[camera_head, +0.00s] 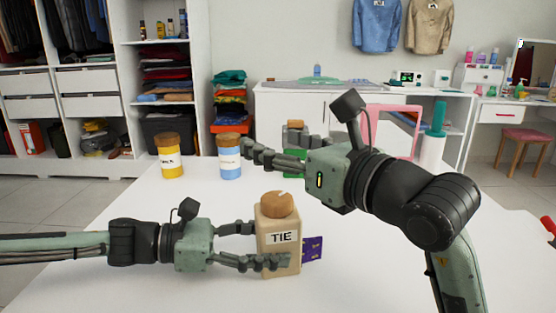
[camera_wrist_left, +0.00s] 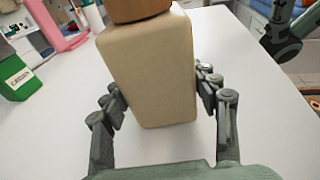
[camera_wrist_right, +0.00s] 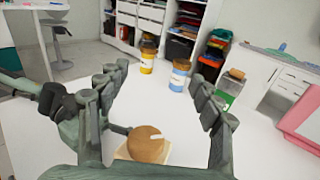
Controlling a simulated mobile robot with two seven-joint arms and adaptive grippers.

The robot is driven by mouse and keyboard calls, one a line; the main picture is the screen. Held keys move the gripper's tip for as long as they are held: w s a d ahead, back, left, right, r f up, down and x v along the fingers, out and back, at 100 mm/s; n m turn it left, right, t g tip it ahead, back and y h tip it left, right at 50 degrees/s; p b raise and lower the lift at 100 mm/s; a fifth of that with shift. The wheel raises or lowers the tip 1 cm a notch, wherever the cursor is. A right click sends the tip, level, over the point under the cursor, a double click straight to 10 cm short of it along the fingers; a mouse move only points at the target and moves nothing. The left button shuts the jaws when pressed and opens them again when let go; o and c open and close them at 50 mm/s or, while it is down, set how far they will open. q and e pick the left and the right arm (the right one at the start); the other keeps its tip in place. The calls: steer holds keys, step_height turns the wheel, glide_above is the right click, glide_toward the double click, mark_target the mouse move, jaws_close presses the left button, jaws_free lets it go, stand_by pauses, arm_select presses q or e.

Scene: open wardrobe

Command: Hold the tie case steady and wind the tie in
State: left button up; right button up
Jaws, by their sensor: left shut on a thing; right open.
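The tie case (camera_head: 280,255) is a beige box labelled TIE with a round wooden knob (camera_head: 277,204) on top. It stands upright on the white table. A piece of purple tie (camera_head: 313,249) sticks out of its right side. My left gripper (camera_head: 262,246) is shut on the case, one finger on each side, as the left wrist view (camera_wrist_left: 160,95) also shows. My right gripper (camera_head: 258,155) is open and empty, above and behind the case. In the right wrist view the knob (camera_wrist_right: 145,145) shows below the open fingers, apart from them.
A yellow jar (camera_head: 172,158) and a blue jar (camera_head: 229,158) with wooden lids stand at the back left. A green box (camera_wrist_left: 15,78) stands behind my right gripper. The table's front is clear.

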mark_target(277, 197)
steer(key=w+d+f+m+g+y, duration=0.3)
steer(key=w+d+f+m+g, duration=0.3)
steer(key=d+f+m+g, duration=0.5)
steer(key=s+a+m+g, duration=0.1)
steer(key=m, duration=0.1)
steer(key=s+m+g+y, duration=0.1)
steer(key=m, duration=0.1)
steer(key=s+a+m, duration=0.1)
steer(key=s+m, duration=0.1)
steer(key=shift+a+r+g, duration=0.25)
steer(key=shift+a+g, duration=0.05)
steer(key=shift+g, duration=0.1)
steer(key=a+m+g+y, duration=0.1)
steer(key=a+m, duration=0.1)
steer(key=s+a+r+m+g, duration=0.1)
steer(key=a+m, duration=0.1)
steer(key=a, duration=0.1)
steer(key=s+a+m+y, duration=0.1)
steer(key=a+m, duration=0.1)
steer(key=a, duration=0.1)
steer(key=shift+s+a+r+m+g+y, duration=0.2)
steer(key=shift+a+r+m+g+y, duration=0.1)
steer(key=shift+r+g, duration=0.1)
steer(key=shift+c, duration=0.4)
